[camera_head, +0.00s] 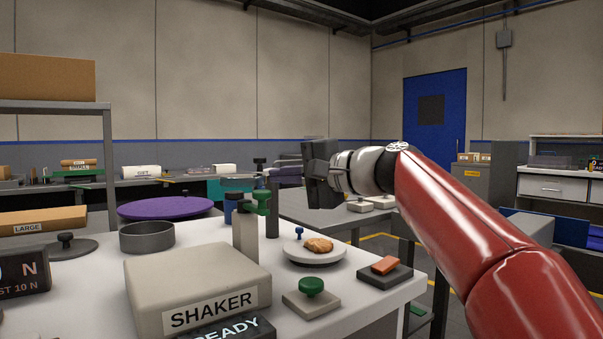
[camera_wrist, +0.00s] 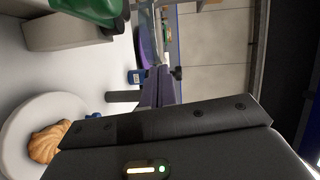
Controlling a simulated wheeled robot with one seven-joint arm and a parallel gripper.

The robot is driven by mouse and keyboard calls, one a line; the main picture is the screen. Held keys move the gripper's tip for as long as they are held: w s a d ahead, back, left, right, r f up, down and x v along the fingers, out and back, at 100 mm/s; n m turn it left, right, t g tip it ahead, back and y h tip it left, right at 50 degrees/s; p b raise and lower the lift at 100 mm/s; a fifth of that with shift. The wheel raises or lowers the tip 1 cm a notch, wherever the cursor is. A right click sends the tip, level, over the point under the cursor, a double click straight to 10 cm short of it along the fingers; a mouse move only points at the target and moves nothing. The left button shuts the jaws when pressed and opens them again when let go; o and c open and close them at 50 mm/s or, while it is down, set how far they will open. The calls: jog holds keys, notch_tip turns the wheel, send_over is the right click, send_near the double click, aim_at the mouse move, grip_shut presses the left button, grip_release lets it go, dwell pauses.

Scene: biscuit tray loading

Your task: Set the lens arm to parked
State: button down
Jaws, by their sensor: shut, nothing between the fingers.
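The lens arm is hard to make out for certain. A pale teal disc (camera_head: 238,184), possibly its lens, shows among posts at the back of the white table. Beside it stand a beige post (camera_head: 245,232) with a green top (camera_head: 262,200) and a dark post (camera_head: 272,212). In the wrist view a large green part (camera_wrist: 95,10) and a dark post (camera_wrist: 122,97) show. My gripper (camera_head: 316,174) is shut and empty, raised above and to the right of these posts, apart from them.
A white plate (camera_head: 316,258) with a biscuit (camera_head: 319,244) lies below my gripper. A purple disc (camera_head: 165,207) is behind.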

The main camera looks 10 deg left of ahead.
aim_at(247, 175)
jog(key=shift+s+a, duration=0.1)
jog(key=shift+a, duration=0.05)
jog(key=a, duration=0.2)
jog(key=s+a+m+t, duration=0.1)
jog(key=a+t, duration=0.1)
jog(key=a, duration=0.1)
jog(key=shift+s+a+h+p, duration=0.3)
jog(key=shift+a+h+p, duration=0.05)
jog(key=shift+h+p, duration=0.05)
jog(key=shift+d, duration=0.15)
